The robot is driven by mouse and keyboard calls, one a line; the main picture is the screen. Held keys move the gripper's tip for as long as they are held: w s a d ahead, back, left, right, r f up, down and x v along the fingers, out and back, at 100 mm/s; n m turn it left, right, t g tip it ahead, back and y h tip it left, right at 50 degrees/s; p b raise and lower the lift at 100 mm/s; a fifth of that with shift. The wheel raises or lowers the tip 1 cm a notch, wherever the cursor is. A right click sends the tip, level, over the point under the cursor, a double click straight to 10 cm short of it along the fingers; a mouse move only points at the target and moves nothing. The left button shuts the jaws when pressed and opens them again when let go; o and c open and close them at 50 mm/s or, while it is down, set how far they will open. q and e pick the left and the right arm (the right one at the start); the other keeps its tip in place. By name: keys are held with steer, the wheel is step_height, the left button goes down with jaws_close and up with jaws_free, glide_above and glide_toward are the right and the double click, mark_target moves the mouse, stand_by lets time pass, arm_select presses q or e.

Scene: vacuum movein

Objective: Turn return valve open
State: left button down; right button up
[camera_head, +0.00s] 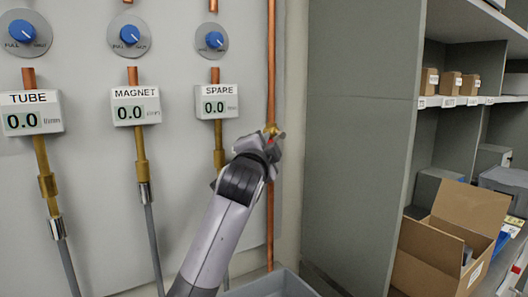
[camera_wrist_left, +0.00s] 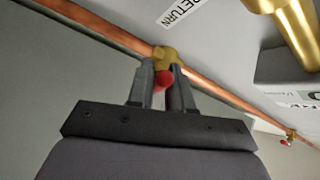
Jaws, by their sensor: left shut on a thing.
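The return valve is a brass fitting on the vertical copper pipe at the wall, just beyond my fingertips in the head view (camera_head: 271,128). In the left wrist view its brass body (camera_wrist_left: 166,57) shows right ahead of the fingers, with a red handle (camera_wrist_left: 163,79) between them. My left gripper (camera_head: 272,142) is shut on the red handle; its two fingers show on either side of it in the left wrist view (camera_wrist_left: 165,85). The fingers hide much of the handle, so I cannot tell how far it is turned. My right gripper is not in view.
A RETURN label (camera_wrist_left: 180,12) is beside the pipe (camera_wrist_left: 105,38). A second small red-handled valve (camera_wrist_left: 288,139) sits further along. A grey cabinet side (camera_head: 357,130) stands right of the pipe, and a grey bin (camera_head: 268,284) is below.

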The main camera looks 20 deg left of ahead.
arm_select(q)
steer(key=shift+w+d+f+n+t+y+b, duration=0.15)
steer(key=shift+f+n+t+y+b, duration=0.25)
steer(key=shift+n+b, duration=0.65)
steer(key=shift+w+d+f+n+t+y+b, duration=0.2)
steer(key=shift+n+t+b, duration=0.3)
steer(key=shift+b, duration=1.1)
steer(key=shift+w+f+n+t+y+b, duration=0.1)
steer(key=shift+f+n+t+y+b, duration=0.45)
steer(key=shift+b, duration=0.75)
steer(key=shift+r, duration=0.25)
steer(key=c, duration=1.1)
jaws_free()
steer(key=shift+c, duration=0.2)
steer(key=b+v, duration=0.1)
steer(key=v, duration=0.6)
steer(key=shift+s, duration=0.15)
